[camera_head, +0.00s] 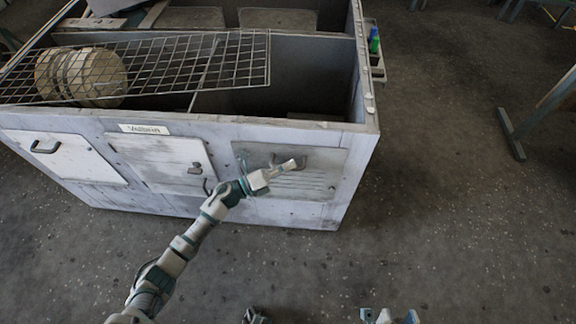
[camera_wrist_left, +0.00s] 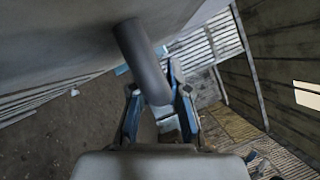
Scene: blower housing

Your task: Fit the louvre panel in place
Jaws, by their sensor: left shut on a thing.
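The louvre panel (camera_head: 305,188) is a grey plate with horizontal slats low on its face. It stands upright at the right-hand bay of the housing's front (camera_head: 225,130); whether it sits flush in the opening is too small to tell. My left gripper (camera_head: 290,164) is at the handle on the panel's upper part. In the left wrist view the fingers (camera_wrist_left: 160,108) are shut around a grey round handle bar (camera_wrist_left: 145,62). The gripper partly hides the handle in the head view.
The housing front also has a left door (camera_head: 65,157) and a middle door (camera_head: 160,163), both with handles. A wire grid (camera_head: 200,62) lies across the open top, over a round ribbed part (camera_head: 80,76).

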